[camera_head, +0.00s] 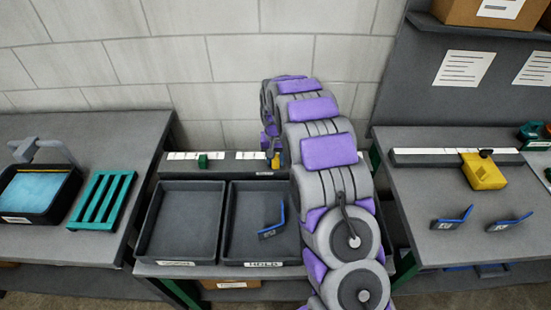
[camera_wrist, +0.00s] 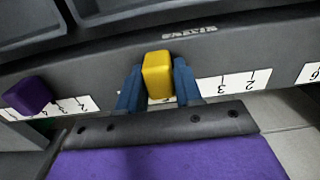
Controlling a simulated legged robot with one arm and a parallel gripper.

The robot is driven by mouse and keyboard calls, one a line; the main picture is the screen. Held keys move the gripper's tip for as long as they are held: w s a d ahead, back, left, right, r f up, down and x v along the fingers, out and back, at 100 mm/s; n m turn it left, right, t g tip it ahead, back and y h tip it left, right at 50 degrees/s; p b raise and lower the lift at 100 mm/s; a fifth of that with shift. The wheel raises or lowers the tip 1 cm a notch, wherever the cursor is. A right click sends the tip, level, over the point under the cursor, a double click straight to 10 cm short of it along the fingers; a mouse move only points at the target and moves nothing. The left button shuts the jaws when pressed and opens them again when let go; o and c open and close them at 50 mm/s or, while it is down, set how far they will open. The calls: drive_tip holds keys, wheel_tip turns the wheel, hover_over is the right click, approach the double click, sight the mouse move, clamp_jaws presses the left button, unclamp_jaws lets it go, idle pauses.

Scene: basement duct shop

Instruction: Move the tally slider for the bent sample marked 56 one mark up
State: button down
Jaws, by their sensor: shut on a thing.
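A dark tally rail (camera_head: 232,170) with white number strips runs behind two black trays. A green slider (camera_head: 203,160) sits on its left part. A yellow slider (camera_head: 276,161) sits further right, and shows large in the wrist view (camera_wrist: 157,75). My gripper (camera_wrist: 158,88) is shut on the yellow slider, a blue finger on each side. In the wrist view the numbers appear upside down; the mark under the slider is hidden. A purple slider (camera_wrist: 28,95) is at the left there. A bent sample (camera_head: 271,228) lies in the HOLD tray (camera_head: 236,255); its number is unreadable.
The left tray (camera_head: 160,255) is empty. A green rack (camera_head: 101,201) and a bin with blue contents (camera_head: 15,208) stand on the left table.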

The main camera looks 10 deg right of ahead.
drive_tip(key=d, duration=0.2)
drive_tip(key=s+d+p, duration=0.1)
drive_tip(key=d, duration=0.1)
drive_tip(key=shift+d, duration=0.2)
drive_tip(key=c, duration=1.1)
unclamp_jaws()
drive_tip(key=shift+o, duration=1.3)
drive_tip(key=shift+d, duration=0.2)
drive_tip(key=shift+r, duration=0.1)
